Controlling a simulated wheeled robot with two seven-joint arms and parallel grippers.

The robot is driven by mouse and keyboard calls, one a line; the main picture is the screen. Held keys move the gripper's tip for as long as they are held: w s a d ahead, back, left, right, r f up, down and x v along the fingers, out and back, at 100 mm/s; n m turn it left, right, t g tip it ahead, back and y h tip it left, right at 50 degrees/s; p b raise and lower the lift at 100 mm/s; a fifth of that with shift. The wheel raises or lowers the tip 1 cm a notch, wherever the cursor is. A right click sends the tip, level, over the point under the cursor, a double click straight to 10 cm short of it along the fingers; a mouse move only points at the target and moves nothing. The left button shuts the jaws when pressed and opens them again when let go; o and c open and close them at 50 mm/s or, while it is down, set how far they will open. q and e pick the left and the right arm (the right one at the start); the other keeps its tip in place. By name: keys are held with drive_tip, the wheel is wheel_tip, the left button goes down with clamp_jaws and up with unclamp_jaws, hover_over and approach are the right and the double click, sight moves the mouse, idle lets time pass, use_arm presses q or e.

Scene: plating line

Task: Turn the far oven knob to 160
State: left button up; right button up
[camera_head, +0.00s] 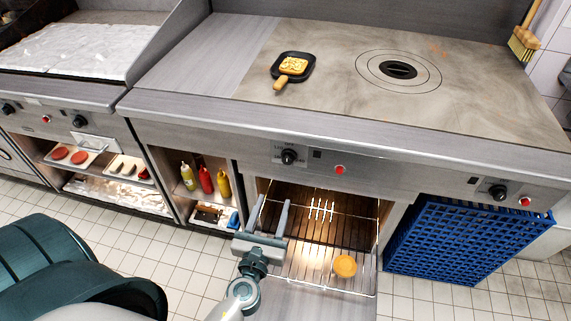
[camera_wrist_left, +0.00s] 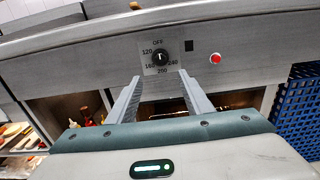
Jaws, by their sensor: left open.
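A black oven knob (camera_head: 289,157) sits on the steel front panel above the open oven, left of a red light. In the left wrist view the knob (camera_wrist_left: 160,58) sits on a grey dial plate marked OFF at top, 120 and 160 at left, 200 at bottom and 240 at right. Another black knob (camera_head: 499,192) is on the panel at right.
The oven door is down, showing a wire rack (camera_head: 330,240) with a round orange-yellow item (camera_head: 345,266). A small black pan (camera_head: 293,67) with food lies on the griddle. Bottles (camera_head: 206,180) stand on a shelf at left. A blue crate (camera_head: 455,240) is at right.

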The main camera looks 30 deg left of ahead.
sight(287, 161)
use_arm(q)
drive_tip(key=p+x, duration=0.2)
drive_tip(key=x, duration=1.2)
drive_tip(key=shift+w+a+p, duration=0.15)
drive_tip(key=shift+w+p, duration=0.15)
drive_tip(key=shift+w, duration=0.4)
use_arm(e)
drive_tip(key=s+d+f+g, duration=0.2)
drive_tip(key=s+d+f, duration=0.1)
drive_tip(key=s, duration=0.5)
drive_tip(key=shift+s+d+f+g+h, duration=0.3)
drive_tip(key=shift+d+g+h, duration=0.1)
drive_tip(key=shift+d, duration=0.1)
use_arm(q)
drive_tip(key=c, duration=1)
use_arm(e)
drive_tip(key=shift+w, duration=0.15)
